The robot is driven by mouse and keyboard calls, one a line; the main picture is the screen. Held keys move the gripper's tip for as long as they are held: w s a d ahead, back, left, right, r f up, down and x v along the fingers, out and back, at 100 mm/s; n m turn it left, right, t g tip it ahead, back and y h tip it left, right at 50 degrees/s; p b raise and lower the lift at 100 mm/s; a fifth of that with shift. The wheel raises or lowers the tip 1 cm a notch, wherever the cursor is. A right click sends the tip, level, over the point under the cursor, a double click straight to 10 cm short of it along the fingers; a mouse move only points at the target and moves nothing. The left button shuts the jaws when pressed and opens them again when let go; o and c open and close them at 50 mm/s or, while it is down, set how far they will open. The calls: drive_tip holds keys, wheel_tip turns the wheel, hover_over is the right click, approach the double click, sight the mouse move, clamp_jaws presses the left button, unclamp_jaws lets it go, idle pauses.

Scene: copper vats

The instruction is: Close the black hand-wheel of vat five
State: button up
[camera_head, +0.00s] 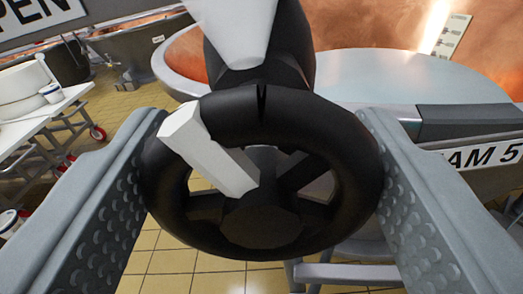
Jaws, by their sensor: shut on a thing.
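The black hand-wheel (265,245) fills the middle of the view, with spokes and a round hub. A white bar (208,152) lies across its upper left rim and reaches in to the hub. My gripper (263,135) has one grey, studded finger on each side of the wheel and is shut on its rim. A black stem with a white, tapering piece (232,28) rises behind the wheel. The copper vat (360,50) stands behind it. A label ending in "AM 5" (490,155) shows at the right.
A sign reading "PEN" (35,18), cut off by the frame, is at the top left. A white table (45,120) with cups and a red-wheeled trolley leg stands at the left. A grey metal step or rail (350,275) lies below the wheel. Yellow tiled floor (165,270) is clear below.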

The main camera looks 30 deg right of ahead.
drive_tip(key=m, duration=0.4)
drive_tip(key=shift+f, duration=0.1)
drive_tip(key=m, duration=0.4)
drive_tip(key=shift+s+d+f+m, duration=0.1)
drive_tip(key=shift+s+d+m, duration=0.05)
drive_tip(key=shift+m, duration=0.15)
drive_tip(key=m, duration=0.3)
drive_tip(key=shift+f+m, duration=0.1)
drive_tip(key=shift+m, duration=0.2)
drive_tip(key=shift+f+m, duration=0.15)
drive_tip(key=shift+m, duration=1.75)
drive_tip(key=o, duration=1)
drive_tip(key=shift+d, duration=0.1)
drive_tip(key=shift+c, duration=0.2)
